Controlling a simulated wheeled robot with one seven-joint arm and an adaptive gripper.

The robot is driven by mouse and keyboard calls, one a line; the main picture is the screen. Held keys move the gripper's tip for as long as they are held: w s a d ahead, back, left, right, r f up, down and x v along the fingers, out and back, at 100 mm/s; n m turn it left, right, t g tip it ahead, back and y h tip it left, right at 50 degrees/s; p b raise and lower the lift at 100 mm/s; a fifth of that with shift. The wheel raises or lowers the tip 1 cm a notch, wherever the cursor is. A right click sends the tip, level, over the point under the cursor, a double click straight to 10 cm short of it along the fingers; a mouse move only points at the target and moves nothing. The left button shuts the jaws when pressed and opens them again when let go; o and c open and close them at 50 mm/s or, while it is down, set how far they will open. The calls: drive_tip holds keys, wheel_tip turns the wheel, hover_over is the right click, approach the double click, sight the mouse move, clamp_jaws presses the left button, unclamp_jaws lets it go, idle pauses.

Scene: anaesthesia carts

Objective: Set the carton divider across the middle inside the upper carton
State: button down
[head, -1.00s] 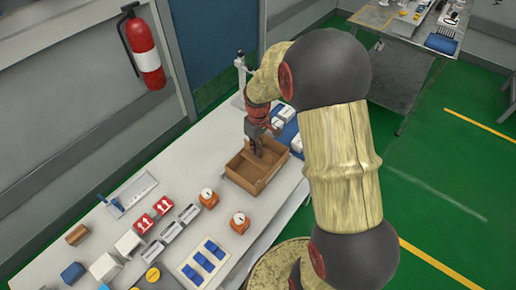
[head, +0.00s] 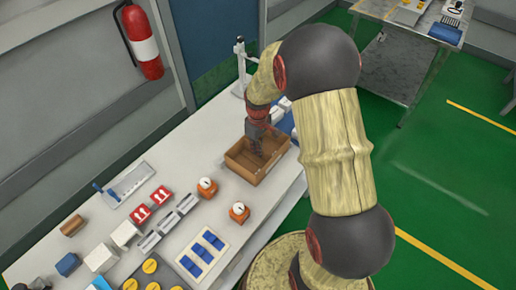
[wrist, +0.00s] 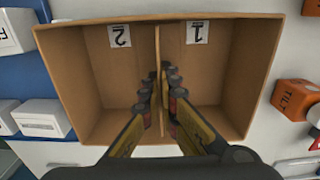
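The brown open carton (head: 241,172) sits on the white bench; it fills much of the wrist view (wrist: 85,110). Labels "2" (wrist: 119,35) and "1" (wrist: 197,33) are on its inner wall. The thin brown divider (wrist: 157,42) stands upright across its middle, between the two labels, with a compartment on each side. My gripper (wrist: 158,80) reaches down into the carton, also seen in the head view (head: 260,150). Its fingers straddle the divider, one on each side, with a small gap visible; they look open. The divider's lower edge is hard to see.
Orange "TILT" blocks (head: 239,212) stand beside the carton. White boxes on blue (wrist: 40,118) lie on its other side. A grey stand (head: 240,70) rises behind. Red and white boxes, blue pieces and a tray (head: 127,184) occupy the bench further left.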

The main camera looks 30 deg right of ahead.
drive_tip(key=shift+f, duration=0.2)
idle(0.4)
drive_tip(key=c, duration=2.5)
unclamp_jaws()
drive_tip(key=shift+c, duration=0.2)
drive_tip(key=o, duration=0.6)
wheel_tip(320, 180, up, 12)
